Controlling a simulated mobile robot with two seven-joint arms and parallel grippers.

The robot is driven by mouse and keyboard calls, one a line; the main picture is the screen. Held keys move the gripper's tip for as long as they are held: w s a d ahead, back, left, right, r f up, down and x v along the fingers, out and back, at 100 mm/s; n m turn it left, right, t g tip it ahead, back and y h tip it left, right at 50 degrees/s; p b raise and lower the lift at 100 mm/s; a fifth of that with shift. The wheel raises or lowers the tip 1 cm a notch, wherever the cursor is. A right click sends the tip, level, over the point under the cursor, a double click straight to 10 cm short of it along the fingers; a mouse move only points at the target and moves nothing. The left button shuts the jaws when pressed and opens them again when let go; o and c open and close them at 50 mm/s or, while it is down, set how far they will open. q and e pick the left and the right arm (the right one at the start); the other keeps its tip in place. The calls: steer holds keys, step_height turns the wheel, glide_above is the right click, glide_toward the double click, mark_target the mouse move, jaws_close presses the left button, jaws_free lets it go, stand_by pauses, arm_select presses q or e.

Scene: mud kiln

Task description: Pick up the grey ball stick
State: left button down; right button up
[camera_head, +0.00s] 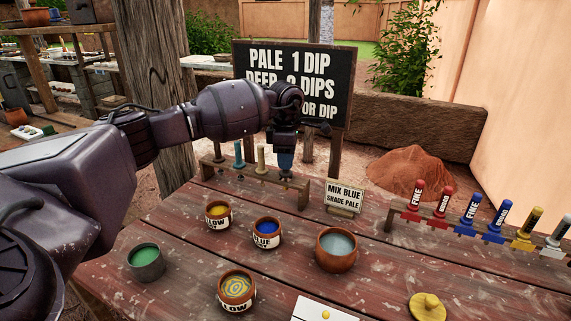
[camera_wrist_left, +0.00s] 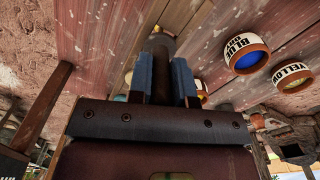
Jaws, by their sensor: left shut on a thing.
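My left gripper (camera_head: 286,160) reaches over the table from the left and points down at the right part of a low wooden rack (camera_head: 298,187). In the left wrist view its blue-padded fingers (camera_wrist_left: 163,75) are shut on a dark grey stick (camera_wrist_left: 161,45) with a rounded grey end. The fingers hide most of this stick in the head view, and I cannot tell whether it still touches the rack. A teal stick (camera_head: 239,155) and a cream stick (camera_head: 261,159) stand upright in the rack to the left. My right gripper is not in view.
Labelled coloured sticks (camera_head: 468,216) stand at right.

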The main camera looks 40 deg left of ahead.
arm_select(q)
step_height(320, 180, up, 19)
steer(key=p, duration=0.2)
stand_by(0.4)
stand_by(0.3)
